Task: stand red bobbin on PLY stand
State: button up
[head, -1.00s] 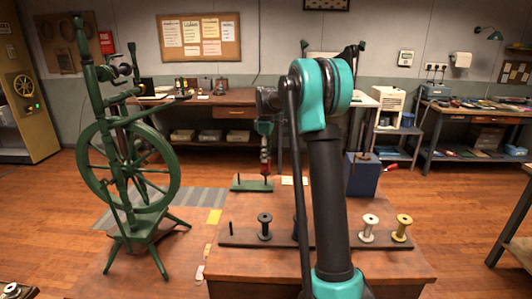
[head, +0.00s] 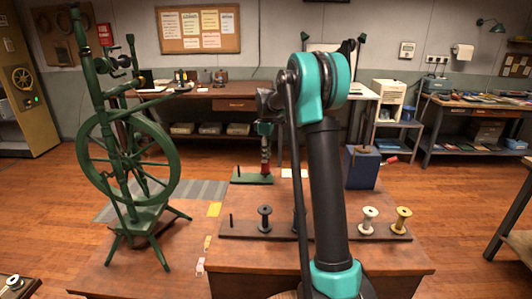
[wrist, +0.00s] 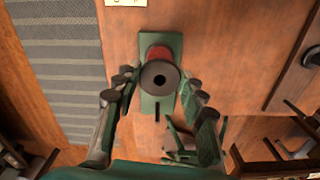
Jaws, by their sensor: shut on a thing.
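The red bobbin (head: 265,160) is upright over the right part of the green stand (head: 247,178), taken as the PLY stand; no label is readable. In the wrist view the red bobbin (wrist: 159,55) shows its dark round end with a hole, in front of the green stand (wrist: 149,103). My gripper (head: 265,128) is shut on the bobbin from above; its fingers are at both sides in the wrist view (wrist: 160,92). A thin dark peg rises at the stand's left end. The bobbin's lower end is close to the base; I cannot tell whether it touches.
A dark rack (head: 332,235) nearer me holds a dark bobbin (head: 265,219), a white bobbin (head: 368,221), a yellow bobbin (head: 402,220) and a bare peg (head: 231,221). A green spinning wheel (head: 128,160) stands left. A blue block (head: 361,168) is right.

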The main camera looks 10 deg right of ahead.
jog(key=shift+f, duration=1.05)
jog(key=o, duration=0.9)
jog(key=shift+o, duration=0.2)
jog(key=shift+r, duration=0.1)
notch_tip(320, 180, up, 12)
jog(key=shift+s, duration=0.1)
